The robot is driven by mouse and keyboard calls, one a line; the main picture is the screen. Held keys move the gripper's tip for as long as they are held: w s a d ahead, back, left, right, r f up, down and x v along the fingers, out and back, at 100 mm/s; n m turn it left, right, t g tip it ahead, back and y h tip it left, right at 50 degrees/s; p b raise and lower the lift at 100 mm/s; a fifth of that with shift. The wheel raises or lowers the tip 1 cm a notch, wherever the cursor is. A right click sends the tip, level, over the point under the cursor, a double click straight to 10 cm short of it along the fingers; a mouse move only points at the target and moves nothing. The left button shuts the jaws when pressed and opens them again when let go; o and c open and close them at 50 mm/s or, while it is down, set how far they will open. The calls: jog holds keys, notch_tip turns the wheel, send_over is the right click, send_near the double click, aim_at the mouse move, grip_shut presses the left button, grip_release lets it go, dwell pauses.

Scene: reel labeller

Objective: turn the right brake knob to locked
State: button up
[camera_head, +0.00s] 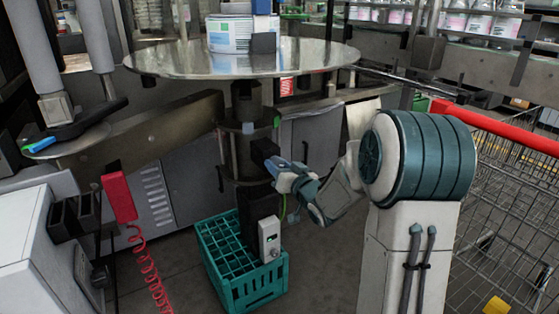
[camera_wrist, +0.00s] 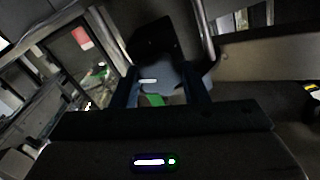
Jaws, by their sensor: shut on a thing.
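A round metal turntable disc (camera_head: 240,61) sits on a dark column (camera_head: 245,150). My gripper (camera_head: 274,166) reaches in from the right, its blue fingers against the right side of this column, below the disc. In the wrist view, my two dark blue fingers (camera_wrist: 164,78) stand on either side of the grey right brake knob (camera_wrist: 172,76) and are shut on it. A short white mark shows on the knob near the left finger, and a green patch (camera_wrist: 155,99) lies just below it. The knob is mostly hidden by my gripper in the head view. Its exact angle is hard to read.
A red-handled wire cart (camera_head: 510,200) stands to the right. A red handset (camera_head: 119,197) hangs at the left.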

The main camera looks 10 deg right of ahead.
jog(key=m+p, duration=0.5)
jog(key=m, duration=0.2)
jog(key=shift+r, duration=0.15)
jog(key=m+p, duration=0.5)
jog(key=m, duration=0.1)
jog(key=shift+m, duration=0.4)
jog(key=m+p, duration=0.4)
jog(key=m, duration=0.2)
jog(key=shift+p, duration=0.35)
jog(key=m+p, duration=0.2)
jog(key=m, duration=0.4)
jog(key=shift+m+p, duration=0.3)
jog(key=o, duration=1)
jog(key=v, duration=1.4)
